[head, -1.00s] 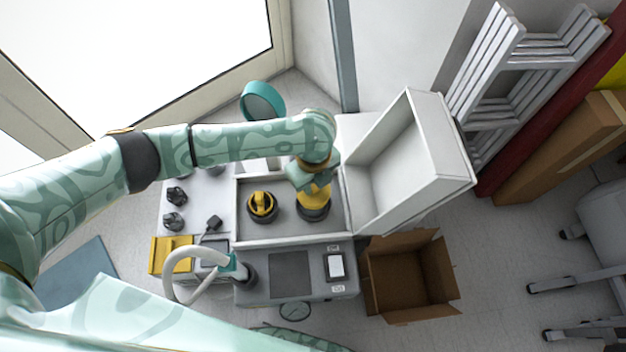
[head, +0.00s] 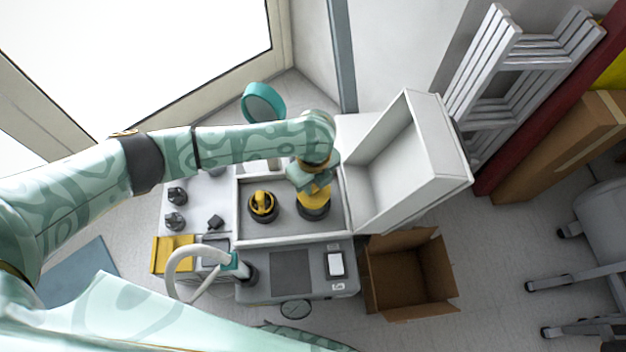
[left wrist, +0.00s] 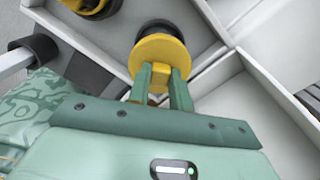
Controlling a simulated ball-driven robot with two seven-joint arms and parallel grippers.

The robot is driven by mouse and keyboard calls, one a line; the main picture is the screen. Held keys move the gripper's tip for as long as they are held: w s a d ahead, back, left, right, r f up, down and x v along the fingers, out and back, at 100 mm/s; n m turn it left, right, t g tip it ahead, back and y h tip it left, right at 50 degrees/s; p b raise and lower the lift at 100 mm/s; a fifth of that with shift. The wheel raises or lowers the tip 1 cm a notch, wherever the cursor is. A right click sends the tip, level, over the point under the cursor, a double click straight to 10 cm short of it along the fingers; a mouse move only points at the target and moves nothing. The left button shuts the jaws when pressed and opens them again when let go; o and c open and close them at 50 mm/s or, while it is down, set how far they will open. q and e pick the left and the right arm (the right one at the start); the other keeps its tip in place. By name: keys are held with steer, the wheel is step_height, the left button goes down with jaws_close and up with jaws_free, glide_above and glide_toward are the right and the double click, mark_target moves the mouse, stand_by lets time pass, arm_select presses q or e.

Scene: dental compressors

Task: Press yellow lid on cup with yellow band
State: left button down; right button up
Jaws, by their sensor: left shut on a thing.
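My left gripper (head: 313,184) is shut on the handle of a yellow lid (head: 314,195). The lid also shows in the left wrist view (left wrist: 157,52), with its handle between the two green fingers. It is right over a dark round cup (head: 314,211) in the grey tray. The same dark cup shows partly behind the lid in the left wrist view (left wrist: 161,27). I cannot tell whether lid and cup touch, and the cup's band is not clearly visible. My right gripper is not in view.
A second dark unit with a yellow top (head: 262,205) stands left in the tray (head: 285,238). An open white lid box (head: 437,150) rises at right. A white hose (head: 178,262) curves at front left. An open cardboard box (head: 405,308) is at front right.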

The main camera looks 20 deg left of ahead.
arm_select(q)
steer(key=shift+p, duration=0.3)
stand_by(0.5)
stand_by(0.3)
steer(key=c, duration=0.7)
jaws_free()
